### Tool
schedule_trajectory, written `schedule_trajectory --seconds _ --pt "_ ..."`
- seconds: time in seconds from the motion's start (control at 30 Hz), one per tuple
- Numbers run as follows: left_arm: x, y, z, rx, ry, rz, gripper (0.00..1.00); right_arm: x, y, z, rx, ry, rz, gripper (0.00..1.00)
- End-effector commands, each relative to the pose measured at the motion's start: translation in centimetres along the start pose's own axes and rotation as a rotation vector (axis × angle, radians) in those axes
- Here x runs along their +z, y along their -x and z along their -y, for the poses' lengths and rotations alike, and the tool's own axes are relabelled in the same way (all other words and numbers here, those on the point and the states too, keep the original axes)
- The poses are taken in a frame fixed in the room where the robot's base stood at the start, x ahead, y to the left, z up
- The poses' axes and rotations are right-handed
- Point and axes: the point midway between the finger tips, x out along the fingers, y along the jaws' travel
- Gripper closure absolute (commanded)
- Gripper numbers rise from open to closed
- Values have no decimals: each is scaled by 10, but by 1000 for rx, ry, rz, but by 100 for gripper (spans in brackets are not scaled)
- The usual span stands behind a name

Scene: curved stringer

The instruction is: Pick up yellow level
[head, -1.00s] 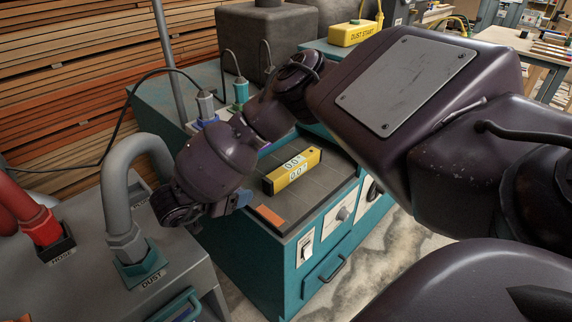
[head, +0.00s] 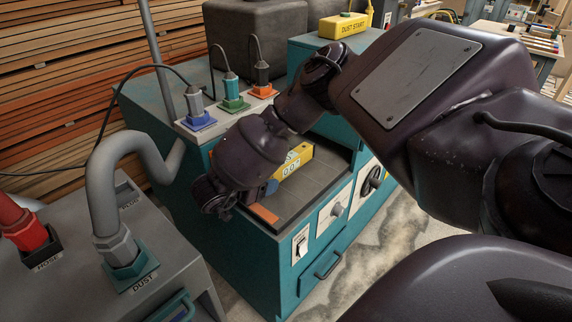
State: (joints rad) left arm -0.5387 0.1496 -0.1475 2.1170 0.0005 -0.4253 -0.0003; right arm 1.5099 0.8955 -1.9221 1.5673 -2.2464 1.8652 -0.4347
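The yellow level (head: 306,152), with a white display face reading zeros, lies on the dark recessed top of the teal machine (head: 325,183). Its left part is hidden behind my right wrist. My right gripper (head: 270,188) is at the near left end of the level, low over the machine top. Only a small bluish part of its fingers shows, so I cannot tell whether they are open or touch the level. My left gripper is not in view.
An orange block (head: 263,214) lies at the near edge of the machine top. Blue, green and orange plug sockets (head: 233,103) stand behind my wrist. A grey dust hose (head: 103,190) rises at left. A yellow dust start box (head: 343,26) is at the back.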

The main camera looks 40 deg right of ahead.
Motion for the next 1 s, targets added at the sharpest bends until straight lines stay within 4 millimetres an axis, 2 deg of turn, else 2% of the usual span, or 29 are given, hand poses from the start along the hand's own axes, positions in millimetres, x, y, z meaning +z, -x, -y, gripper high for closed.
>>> schedule_trajectory --seconds 0.23,0.6,0.67,0.87,1.0 --pt "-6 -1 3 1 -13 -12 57 0 -3 0 -1 0 0 34" --pt "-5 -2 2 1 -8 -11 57 0 -2 0 -1 0 0 91" --pt "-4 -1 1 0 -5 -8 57 -1 -2 0 -1 -1 -1 98" --pt "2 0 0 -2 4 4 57 -1 -2 0 -1 -1 -1 98" --pt "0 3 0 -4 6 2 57 -11 2 1 -2 -4 -1 98"
